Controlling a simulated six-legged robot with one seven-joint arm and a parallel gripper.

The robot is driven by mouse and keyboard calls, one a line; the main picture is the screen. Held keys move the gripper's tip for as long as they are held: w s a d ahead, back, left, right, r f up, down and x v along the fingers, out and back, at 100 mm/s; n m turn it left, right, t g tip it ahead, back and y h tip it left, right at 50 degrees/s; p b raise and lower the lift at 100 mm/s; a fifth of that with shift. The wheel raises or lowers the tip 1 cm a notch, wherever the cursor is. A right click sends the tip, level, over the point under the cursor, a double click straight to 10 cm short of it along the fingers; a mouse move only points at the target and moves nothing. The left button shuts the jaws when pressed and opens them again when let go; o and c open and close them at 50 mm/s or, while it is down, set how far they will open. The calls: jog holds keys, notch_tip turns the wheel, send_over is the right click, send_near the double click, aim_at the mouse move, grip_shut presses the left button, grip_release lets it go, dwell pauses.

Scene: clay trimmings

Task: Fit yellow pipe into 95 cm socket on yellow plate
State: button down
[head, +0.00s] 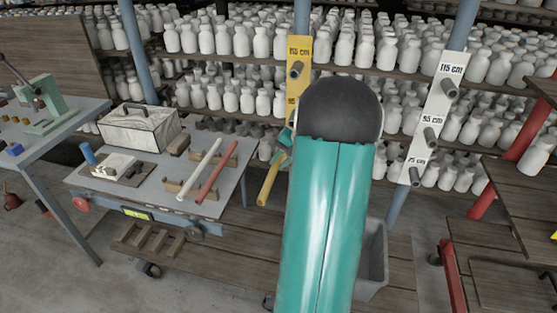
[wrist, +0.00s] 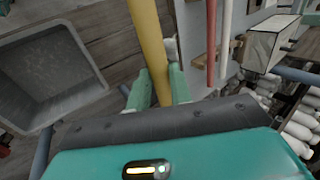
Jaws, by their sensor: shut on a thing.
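The yellow pipe (head: 267,185) hangs slantwise left of my arm in the head view. It also runs up from between my fingers in the wrist view (wrist: 148,38). My gripper (wrist: 161,88) is shut on the pipe. In the head view my arm hides most of the gripper. The yellow plate (head: 299,47) is on a blue post behind my arm. Its upper socket (head: 296,70), below the 115 cm label, is visible and empty. The 95 label shows only in part at my arm's edge, and the socket under it is hidden. The pipe is apart from the plate.
A white plate (head: 437,106) with several sockets stands at right. A workbench (head: 225,190) at left holds a white pipe (head: 199,169), a red pipe (head: 216,171) and a toolbox (head: 139,128). A grey bin (wrist: 45,75) stands below. Shelves of white bottles fill the back.

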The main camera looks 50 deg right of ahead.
jog(key=shift+w+d, duration=0.1)
jog(key=shift+w, duration=0.05)
jog(key=shift+d, duration=0.25)
jog(key=shift+w+d, duration=0.3)
jog(key=shift+d, duration=0.3)
jog(key=shift+w+d, duration=0.35)
jog(key=shift+d, duration=0.5)
jog(key=shift+w+d, duration=0.35)
jog(key=shift+d, duration=0.45)
jog(key=w+d, duration=0.4)
jog(key=d, duration=0.5)
jog(key=shift+d, duration=0.15)
dwell(3.2)
jog(key=c, duration=1.2)
grip_release()
jog(key=shift+s, duration=0.1)
